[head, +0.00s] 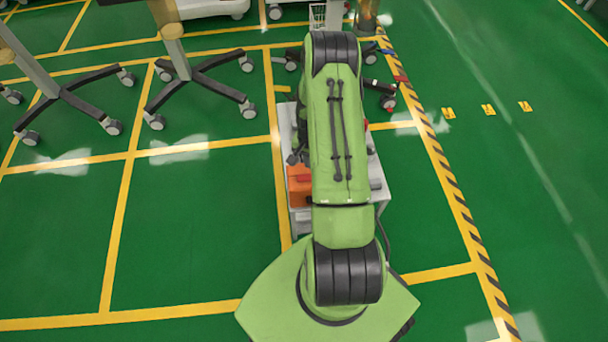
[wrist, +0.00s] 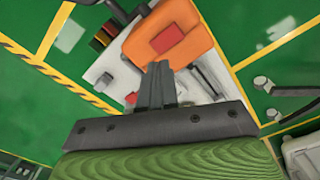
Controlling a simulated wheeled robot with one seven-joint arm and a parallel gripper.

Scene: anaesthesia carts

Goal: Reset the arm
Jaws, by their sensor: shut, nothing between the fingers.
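My gripper (wrist: 157,85) shows in the wrist view with its two dark fingers pressed together and nothing between them. It points toward a white cart top with an orange box on it, and it looks apart from both. In the head view my green arm reaches forward over the cart and hides the gripper and much of the cart top.
The white cart (head: 300,218) stands under my arm, with the orange box (head: 299,186) on its left side; the box also shows in the wrist view (wrist: 185,52). Wheeled stands (head: 195,78) are at the upper left.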

